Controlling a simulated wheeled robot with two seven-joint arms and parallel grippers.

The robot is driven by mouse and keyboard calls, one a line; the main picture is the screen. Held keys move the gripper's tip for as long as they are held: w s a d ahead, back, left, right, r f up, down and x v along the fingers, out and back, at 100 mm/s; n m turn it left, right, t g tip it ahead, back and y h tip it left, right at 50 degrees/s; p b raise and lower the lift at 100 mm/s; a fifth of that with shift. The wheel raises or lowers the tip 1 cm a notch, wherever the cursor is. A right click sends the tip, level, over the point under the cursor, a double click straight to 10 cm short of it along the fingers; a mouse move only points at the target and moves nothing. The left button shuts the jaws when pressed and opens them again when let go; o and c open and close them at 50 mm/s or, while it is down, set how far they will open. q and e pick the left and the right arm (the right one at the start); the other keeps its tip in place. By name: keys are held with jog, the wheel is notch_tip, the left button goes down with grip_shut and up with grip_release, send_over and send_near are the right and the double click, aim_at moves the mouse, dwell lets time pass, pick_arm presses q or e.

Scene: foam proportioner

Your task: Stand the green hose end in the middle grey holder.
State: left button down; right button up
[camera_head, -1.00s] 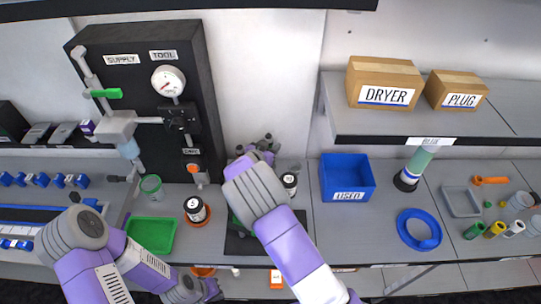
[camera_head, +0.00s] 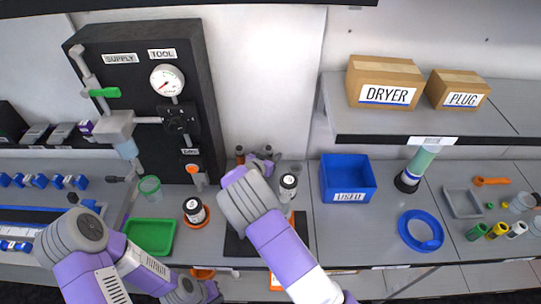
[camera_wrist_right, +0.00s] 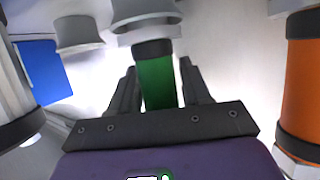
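In the right wrist view the green hose end (camera_wrist_right: 157,80), with a black band at its tip, lies between the dark fingers of my right gripper (camera_wrist_right: 158,85), which look closed around it. Pale grey ring-shaped parts, one beyond the hose tip (camera_wrist_right: 150,35) and one to its left (camera_wrist_right: 78,35), look like holders; I cannot tell which is the middle one. In the head view my right gripper (camera_head: 262,160) is behind the raised right arm, which hides the hose end and most of the holders. My left gripper (camera_head: 208,291) is low at the bottom edge, its fingers unclear.
An orange cylinder (camera_wrist_right: 304,80) stands close on the right in the wrist view.

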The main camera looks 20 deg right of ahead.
jog(key=shift+r, duration=0.1)
jog(key=shift+s+a+r, duration=0.1)
jog(key=shift+a+r, duration=0.05)
jog(key=shift+r, duration=0.1)
jog(key=p+v, duration=0.1)
jog(key=v, duration=1)
jog(key=shift+s+a+p, duration=0.2)
jog(key=shift+s+p, duration=0.05)
jog(key=shift+p, duration=0.1)
